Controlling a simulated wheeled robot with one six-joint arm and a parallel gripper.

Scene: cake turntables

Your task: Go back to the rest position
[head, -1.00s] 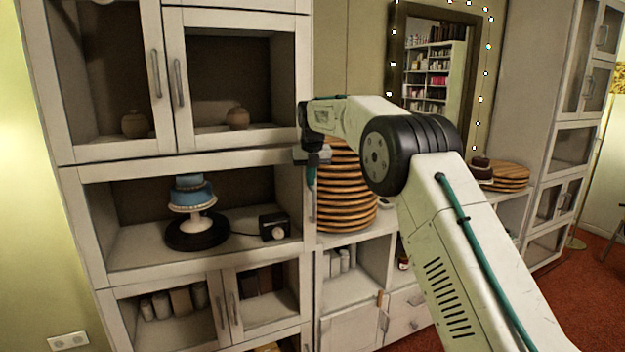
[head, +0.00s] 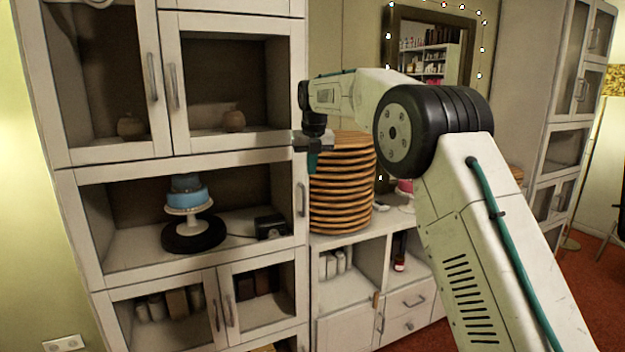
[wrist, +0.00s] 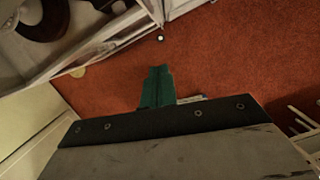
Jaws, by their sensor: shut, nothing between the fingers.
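My gripper (head: 312,160) hangs from the end of my arm, in front of the cabinet and just left of the stack of wooden boards in the head view. In the wrist view its teal fingers (wrist: 158,86) are together with nothing between them, above the red floor. A blue tiered cake (head: 187,192) stands on a white stand on a black turntable (head: 194,236) in the left cabinet's open niche. A small black box with a knob (head: 271,227) sits to its right. My gripper is apart from all of these.
The stack of round wooden boards (head: 342,190) stands on the counter close beside my gripper. The tall cabinet (head: 180,160) fills the left. A lit mirror (head: 428,60) hangs behind my arm. The red floor (wrist: 230,60) under my gripper looks clear.

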